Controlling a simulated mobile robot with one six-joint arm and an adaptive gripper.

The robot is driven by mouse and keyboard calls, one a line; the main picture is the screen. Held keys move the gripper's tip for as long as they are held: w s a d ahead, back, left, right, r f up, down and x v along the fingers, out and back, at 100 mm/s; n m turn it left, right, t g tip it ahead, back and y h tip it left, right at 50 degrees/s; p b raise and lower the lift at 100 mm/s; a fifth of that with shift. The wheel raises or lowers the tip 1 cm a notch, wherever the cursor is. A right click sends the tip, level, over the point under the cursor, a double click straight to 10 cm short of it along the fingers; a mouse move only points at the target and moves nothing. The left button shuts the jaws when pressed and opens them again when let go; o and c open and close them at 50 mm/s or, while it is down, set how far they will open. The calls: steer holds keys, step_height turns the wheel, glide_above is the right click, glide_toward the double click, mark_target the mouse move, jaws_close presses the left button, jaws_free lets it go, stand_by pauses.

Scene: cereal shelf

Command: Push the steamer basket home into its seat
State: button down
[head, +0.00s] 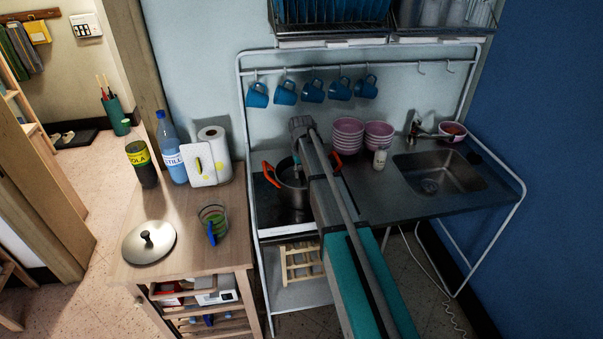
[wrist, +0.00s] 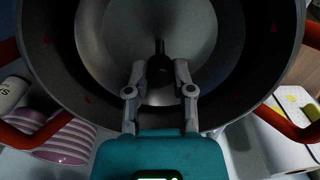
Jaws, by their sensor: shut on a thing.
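The pot (head: 291,195) with orange-red handles stands on the stove at the left of the counter. In the wrist view its dark wall (wrist: 55,70) curves around a grey round steamer basket (wrist: 108,48) that sits inside it. A black knob (wrist: 160,47) rises from the basket's middle. My gripper (wrist: 160,70) is over the pot, its two fingers shut on this knob. In the head view my arm hides part of the pot and the basket is hard to make out. I cannot tell how deep the basket sits or whether it is level.
A lid (head: 148,243), a glass (head: 212,219), bottles and a paper roll stand on the wooden cart (head: 185,205) at left. Pink bowls (head: 347,137) and a white jar (head: 380,159) stand right of the pot. Blue mugs (head: 312,91) hang above from a rail.

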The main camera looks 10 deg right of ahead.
steer(key=shift+f, duration=0.2)
steer(key=shift+c, duration=2)
jaws_free()
steer(key=shift+r, duration=0.2)
